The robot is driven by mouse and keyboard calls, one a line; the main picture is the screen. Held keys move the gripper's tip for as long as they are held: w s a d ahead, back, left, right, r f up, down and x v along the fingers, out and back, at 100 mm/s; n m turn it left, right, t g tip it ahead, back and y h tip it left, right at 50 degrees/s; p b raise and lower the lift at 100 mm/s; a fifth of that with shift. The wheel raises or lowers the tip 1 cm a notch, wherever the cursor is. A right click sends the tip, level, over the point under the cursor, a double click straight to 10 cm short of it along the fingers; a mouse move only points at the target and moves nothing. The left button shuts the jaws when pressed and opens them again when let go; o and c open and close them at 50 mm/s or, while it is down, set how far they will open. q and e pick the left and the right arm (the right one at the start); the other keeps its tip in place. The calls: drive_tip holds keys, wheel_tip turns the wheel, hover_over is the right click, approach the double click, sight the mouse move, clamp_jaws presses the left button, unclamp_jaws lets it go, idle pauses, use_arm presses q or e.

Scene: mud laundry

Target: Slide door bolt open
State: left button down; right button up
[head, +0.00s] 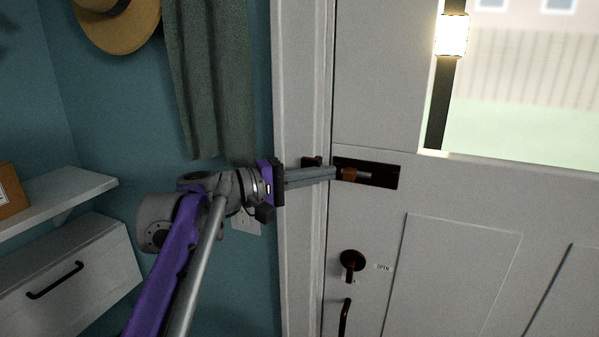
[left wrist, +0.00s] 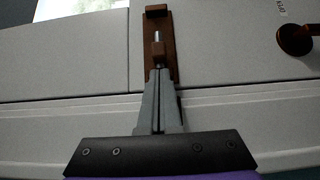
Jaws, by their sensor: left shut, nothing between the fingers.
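The door bolt (head: 384,174) is a dark brown plate on the white door, near the door's left edge. Its copper-brown knob (head: 350,174) sits toward the plate's left end. In the left wrist view the bolt plate (left wrist: 171,60) runs up the picture, with the knob (left wrist: 158,49), a short bare metal rod (left wrist: 157,35) and a bracket at the top. A dark keeper (head: 311,162) is on the door frame, partly behind my fingers. My left gripper (head: 334,173) is shut and empty, its fingertips (left wrist: 158,72) right beside the knob; I cannot tell if they touch. My right gripper is not in view.
Below the bolt are a round dark door knob (head: 352,261) with a small "OPEN" label and a dark pull handle (head: 344,317). A green cloth (head: 212,80) and straw hat (head: 118,25) hang at the left. A white shelf (head: 70,200) stands out lower left.

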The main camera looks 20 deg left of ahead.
sight(353, 179)
use_arm(q)
drive_tip(key=shift+d, duration=0.4)
drive_tip(key=d+p, duration=0.2)
drive_tip(key=d, duration=0.3)
drive_tip(key=shift+s+d+r, duration=0.1)
drive_tip(key=shift+d, duration=0.1)
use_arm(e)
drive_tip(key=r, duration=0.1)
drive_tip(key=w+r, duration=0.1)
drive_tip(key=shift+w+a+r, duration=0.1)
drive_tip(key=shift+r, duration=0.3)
use_arm(q)
drive_tip(key=shift+a, duration=0.1)
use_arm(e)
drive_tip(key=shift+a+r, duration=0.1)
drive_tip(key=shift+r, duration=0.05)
